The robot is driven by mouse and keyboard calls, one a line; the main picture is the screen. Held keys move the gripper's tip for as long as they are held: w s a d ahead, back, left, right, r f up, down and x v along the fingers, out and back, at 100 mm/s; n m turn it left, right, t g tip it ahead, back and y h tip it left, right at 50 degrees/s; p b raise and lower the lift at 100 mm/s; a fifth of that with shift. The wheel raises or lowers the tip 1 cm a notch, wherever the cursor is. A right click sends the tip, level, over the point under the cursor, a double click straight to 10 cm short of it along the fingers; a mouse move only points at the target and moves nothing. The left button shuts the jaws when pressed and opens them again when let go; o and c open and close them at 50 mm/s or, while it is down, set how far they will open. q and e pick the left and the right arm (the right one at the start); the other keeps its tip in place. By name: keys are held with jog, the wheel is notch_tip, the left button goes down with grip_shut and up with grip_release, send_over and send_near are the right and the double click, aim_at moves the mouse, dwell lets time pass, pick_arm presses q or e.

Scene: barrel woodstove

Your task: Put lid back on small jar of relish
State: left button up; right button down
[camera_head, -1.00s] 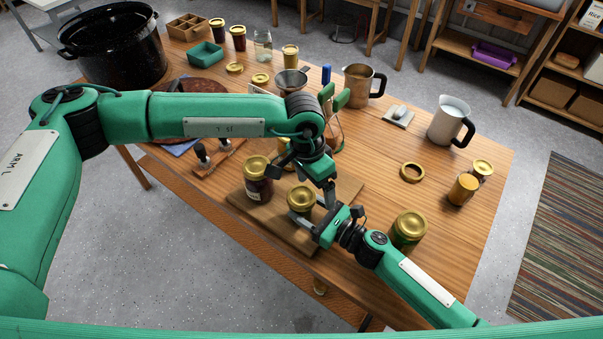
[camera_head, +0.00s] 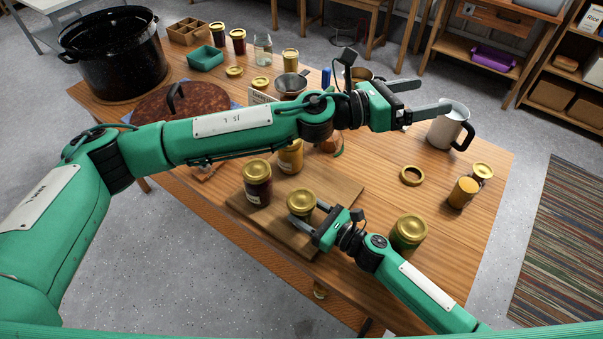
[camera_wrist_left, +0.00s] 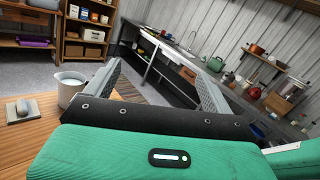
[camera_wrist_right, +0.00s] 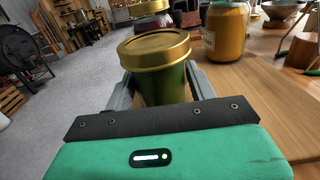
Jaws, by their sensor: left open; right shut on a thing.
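The small relish jar (camera_head: 301,212) stands on the wooden board, green under a gold lid (camera_head: 301,198). The right wrist view shows the lid (camera_wrist_right: 155,49) level on top of the green jar (camera_wrist_right: 165,85); I cannot tell how tight it is. My right gripper (camera_head: 306,210) is shut around the jar's side below the lid, with a finger on each side (camera_wrist_right: 157,90). My left gripper (camera_head: 434,94) is open and empty, up in the air over the far right of the table, with nothing between its fingers in the left wrist view (camera_wrist_left: 160,75).
A dark red jar (camera_head: 257,188) and a yellow jar (camera_head: 290,158) stand close by the relish. A larger green jar (camera_head: 408,236) is right of my right gripper. A loose gold ring (camera_head: 412,176), an orange jar (camera_head: 463,193) and a white pitcher (camera_head: 446,130) occupy the right side.

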pick_arm(q)
jog(key=w+a+n+t+y, duration=0.4)
jog(key=w+n+t, duration=0.4)
jog(key=n, duration=1)
jog(key=w+a+f+n+t+y, duration=0.1)
jog(key=w+a+f+n+y, duration=0.45)
jog(key=n, duration=0.85)
jog(key=s+a+f+n+g+y, duration=0.6)
jog(key=f+n+y, duration=0.1)
jog(key=f+n, duration=0.45)
jog(key=s+a+f+n+g, duration=0.1)
jog(key=s+n+g, duration=0.1)
jog(key=s, duration=0.1)
jog(key=s+a+n+g+y, duration=0.1)
jog(key=s+a+n+g, duration=0.1)
jog(key=s+n, duration=0.1)
jog(key=s+a+f+n+g+y, duration=0.1)
jog(key=s+a+n+g, duration=0.1)
jog(key=s, duration=0.2)
jog(key=shift+a+f+n+g, duration=0.2)
jog(key=shift+f+n+g, duration=0.05)
jog(key=shift+f+g, duration=0.05)
